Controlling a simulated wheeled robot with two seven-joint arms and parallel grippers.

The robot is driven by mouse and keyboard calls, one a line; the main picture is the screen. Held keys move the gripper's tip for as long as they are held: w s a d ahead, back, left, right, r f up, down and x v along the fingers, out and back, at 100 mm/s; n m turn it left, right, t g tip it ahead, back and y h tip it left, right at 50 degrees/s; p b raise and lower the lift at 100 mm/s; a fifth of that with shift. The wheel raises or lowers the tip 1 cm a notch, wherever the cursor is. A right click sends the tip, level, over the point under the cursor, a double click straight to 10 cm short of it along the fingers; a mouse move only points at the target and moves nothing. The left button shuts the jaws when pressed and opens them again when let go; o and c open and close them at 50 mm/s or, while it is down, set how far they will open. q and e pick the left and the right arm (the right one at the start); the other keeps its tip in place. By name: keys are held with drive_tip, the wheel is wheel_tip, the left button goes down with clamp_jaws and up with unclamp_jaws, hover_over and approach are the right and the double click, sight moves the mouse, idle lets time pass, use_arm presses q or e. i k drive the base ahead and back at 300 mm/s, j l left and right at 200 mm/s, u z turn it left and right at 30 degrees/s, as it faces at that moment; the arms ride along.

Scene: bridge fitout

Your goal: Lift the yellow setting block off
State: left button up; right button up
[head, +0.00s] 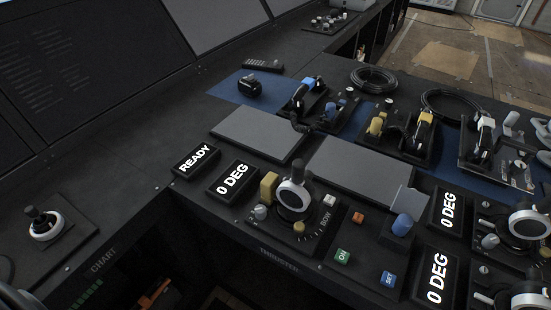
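The yellow setting block (268,188) stands upright on the thruster panel (330,240). It is just left of the round white-rimmed thruster dial (294,195), close against it; I cannot tell whether they touch. A small grey knob (261,212) sits just in front of the block, and a yellow round button (299,228) is below the dial. Neither of my grippers shows in the head view.
Displays reading READY (194,159) and 0 DEG (232,177) lie left of the block. A blue knob (402,225) stands to the right. Flat grey plates (259,135) lie behind. Levers and cable coils (374,78) crowd the back right. The left console top is mostly clear around a joystick (42,222).

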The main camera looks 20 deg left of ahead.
sight(270, 184)
drive_tip(key=j+z, duration=0.35)
drive_tip(key=j, duration=0.3)
drive_tip(key=j+z, duration=0.4)
drive_tip(key=j, duration=0.25)
drive_tip(key=i, duration=0.2)
drive_tip(key=j+z, duration=0.05)
